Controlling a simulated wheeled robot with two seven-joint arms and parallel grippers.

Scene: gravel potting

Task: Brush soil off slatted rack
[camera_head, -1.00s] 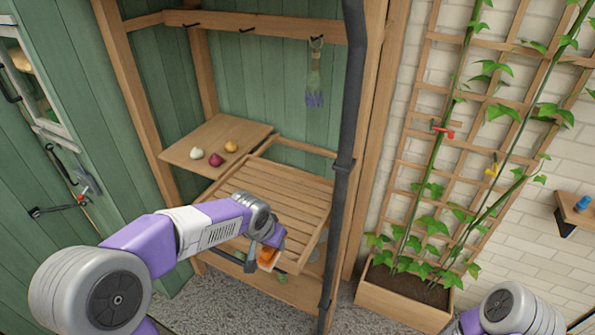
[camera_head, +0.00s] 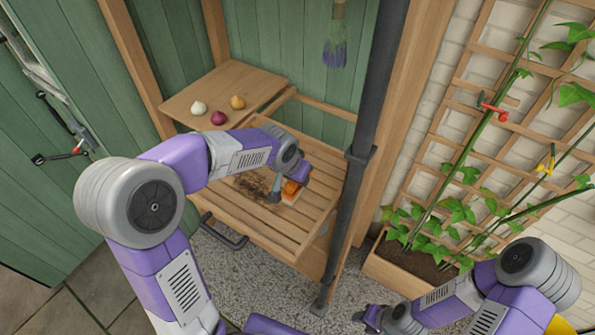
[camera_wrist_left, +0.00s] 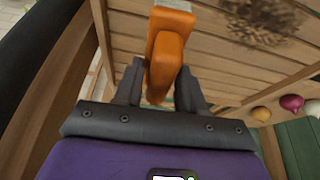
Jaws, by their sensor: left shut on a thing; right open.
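The slatted wooden rack (camera_head: 255,228) sits below the shelf in the head view. Dark soil (camera_head: 252,184) lies in a patch on its slats, partly hidden by my left arm. It also shows at the top of the left wrist view (camera_wrist_left: 262,16). My left gripper (camera_head: 283,186) is shut on an orange brush (camera_head: 291,190), whose body stands between the fingers in the left wrist view (camera_wrist_left: 168,50). The brush is low over the slats, right of the soil in the head view; whether it touches is unclear. My right gripper (camera_head: 374,320) is open and empty, low over the gravel.
White, purple and yellow onions lie on a wooden shelf (camera_head: 240,80) behind the rack. A dark pipe (camera_head: 362,150) stands upright at the rack's right side. A planter (camera_head: 410,270) with a vine trellis is further right. A bunch of lavender (camera_head: 335,50) hangs above.

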